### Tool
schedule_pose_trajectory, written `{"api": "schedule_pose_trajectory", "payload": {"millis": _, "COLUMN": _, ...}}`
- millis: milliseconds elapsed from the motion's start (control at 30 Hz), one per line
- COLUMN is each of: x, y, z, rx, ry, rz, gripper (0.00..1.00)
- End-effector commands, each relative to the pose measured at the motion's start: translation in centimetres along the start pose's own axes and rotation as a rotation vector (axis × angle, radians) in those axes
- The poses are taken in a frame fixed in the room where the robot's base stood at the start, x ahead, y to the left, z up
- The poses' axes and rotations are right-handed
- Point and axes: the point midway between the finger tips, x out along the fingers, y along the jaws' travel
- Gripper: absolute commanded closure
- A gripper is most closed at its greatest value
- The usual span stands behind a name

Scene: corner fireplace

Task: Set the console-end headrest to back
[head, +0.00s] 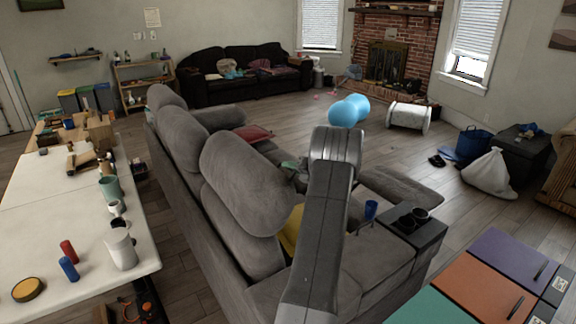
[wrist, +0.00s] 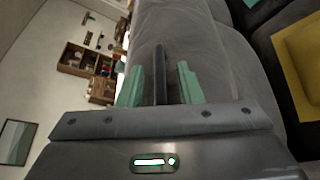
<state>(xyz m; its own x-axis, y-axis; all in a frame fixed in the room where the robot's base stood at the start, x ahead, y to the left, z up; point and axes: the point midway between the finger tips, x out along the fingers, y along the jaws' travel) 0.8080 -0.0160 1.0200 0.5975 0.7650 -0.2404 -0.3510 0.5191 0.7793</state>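The grey sofa (head: 300,292) stands in the middle of the head view, seen from behind. The console (head: 419,238) with two cup holders is at its near right. The console-end headrest (head: 245,182) is the nearest of the row; its exact tilt is hard to judge.
A yellow cushion (wrist: 301,62) lies on the seat side. A blue cup (head: 371,209) stands near the console. A white table (head: 60,215) with cups and tools runs along the left behind the sofa. A coloured cabinet top (head: 483,276) is at lower right.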

Motion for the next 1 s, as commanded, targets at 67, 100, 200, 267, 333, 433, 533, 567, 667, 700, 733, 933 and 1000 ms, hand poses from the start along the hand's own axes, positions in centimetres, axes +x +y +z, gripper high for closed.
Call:
{"api": "schedule_pose_trajectory", "payload": {"millis": 67, "x": 0.9, "y": 0.1, "z": 0.1, "rx": 0.000, "ry": 0.000, "rz": 0.001, "gripper": 0.68}}
{"api": "schedule_pose_trajectory", "payload": {"millis": 100, "x": 1.3, "y": 0.1, "z": 0.1, "rx": 0.001, "ry": 0.000, "rz": 0.001, "gripper": 0.68}}
{"api": "schedule_pose_trajectory", "payload": {"millis": 200, "x": 1.9, "y": 0.0, "z": 0.0, "rx": 0.001, "ry": -0.001, "rz": 0.000, "gripper": 0.68}}
{"api": "schedule_pose_trajectory", "payload": {"millis": 267, "x": 2.0, "y": 0.0, "z": 0.0, "rx": 0.001, "ry": -0.001, "rz": 0.000, "gripper": 0.68}}
{"api": "schedule_pose_trajectory", "payload": {"millis": 333, "x": 2.1, "y": 0.0, "z": 0.0, "rx": 0.001, "ry": -0.001, "rz": -0.001, "gripper": 0.68}}
{"api": "schedule_pose_trajectory", "payload": {"millis": 433, "x": 2.1, "y": 0.0, "z": 0.0, "rx": 0.001, "ry": -0.002, "rz": -0.001, "gripper": 0.68}}
{"api": "schedule_pose_trajectory", "payload": {"millis": 533, "x": 2.1, "y": 0.0, "z": 0.0, "rx": 0.001, "ry": -0.001, "rz": 0.000, "gripper": 0.71}}
{"api": "schedule_pose_trajectory", "payload": {"millis": 567, "x": 2.1, "y": 0.0, "z": 0.0, "rx": 0.001, "ry": -0.002, "rz": 0.000, "gripper": 0.77}}
{"api": "schedule_pose_trajectory", "payload": {"millis": 667, "x": 2.1, "y": 0.0, "z": 0.0, "rx": 0.001, "ry": -0.001, "rz": 0.000, "gripper": 0.97}}
{"api": "schedule_pose_trajectory", "payload": {"millis": 700, "x": 2.1, "y": 0.0, "z": 0.0, "rx": 0.001, "ry": -0.001, "rz": 0.000, "gripper": 1.00}}
{"api": "schedule_pose_trajectory", "payload": {"millis": 733, "x": 2.1, "y": 0.0, "z": 0.0, "rx": 0.001, "ry": -0.001, "rz": -0.001, "gripper": 1.00}}
{"api": "schedule_pose_trajectory", "payload": {"millis": 933, "x": 2.1, "y": 0.0, "z": 0.0, "rx": 0.000, "ry": -0.001, "rz": -0.001, "gripper": 1.00}}
{"api": "schedule_pose_trajectory", "payload": {"millis": 1000, "x": 2.1, "y": 0.1, "z": -0.1, "rx": -0.004, "ry": -0.001, "rz": -0.003, "gripper": 1.00}}
